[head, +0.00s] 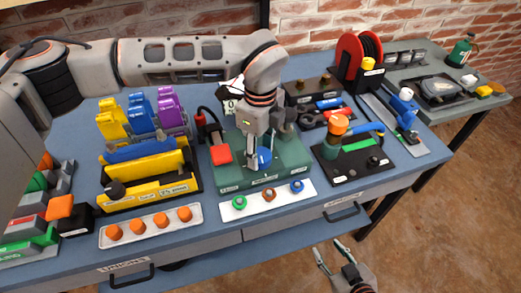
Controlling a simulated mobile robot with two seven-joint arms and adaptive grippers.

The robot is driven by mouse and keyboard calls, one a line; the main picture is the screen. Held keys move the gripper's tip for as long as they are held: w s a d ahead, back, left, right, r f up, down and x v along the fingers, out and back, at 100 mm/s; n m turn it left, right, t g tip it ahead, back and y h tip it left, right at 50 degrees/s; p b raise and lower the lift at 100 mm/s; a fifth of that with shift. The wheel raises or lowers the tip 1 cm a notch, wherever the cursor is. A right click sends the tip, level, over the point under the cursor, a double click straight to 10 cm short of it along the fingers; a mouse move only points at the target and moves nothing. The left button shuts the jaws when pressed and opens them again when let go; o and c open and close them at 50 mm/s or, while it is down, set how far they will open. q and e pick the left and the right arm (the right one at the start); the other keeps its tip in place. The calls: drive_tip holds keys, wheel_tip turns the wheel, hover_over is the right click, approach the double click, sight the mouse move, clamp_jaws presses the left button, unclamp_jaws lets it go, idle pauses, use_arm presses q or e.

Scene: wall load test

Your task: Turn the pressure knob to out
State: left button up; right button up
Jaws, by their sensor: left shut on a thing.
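A green box (287,178) stands on the blue workbench, with a red block-like part (221,154) on its left side. A small blue knob (264,157) shows on the box at the fingertips of my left gripper (258,163). My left gripper points down and is shut on this knob; the fingers hide part of it. I cannot read a label or the knob's setting. My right gripper (331,256) is empty and open, low in front of the bench, away from the box.
A white strip (254,211) with green, brown and blue rings lies in front of the box. A yellow rack (147,184) and colored clamps (143,113) stand left. A black board (352,176) with an orange-topped part and red reels (350,56) stand right.

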sight(260, 155)
use_arm(q)
drive_tip(key=shift+w+r+n, duration=0.1)
drive_tip(key=shift+n, duration=0.5)
drive_tip(key=o, duration=1.1)
drive_tip(key=shift+o, duration=0.2)
wheel_tip(260, 155, up, 12)
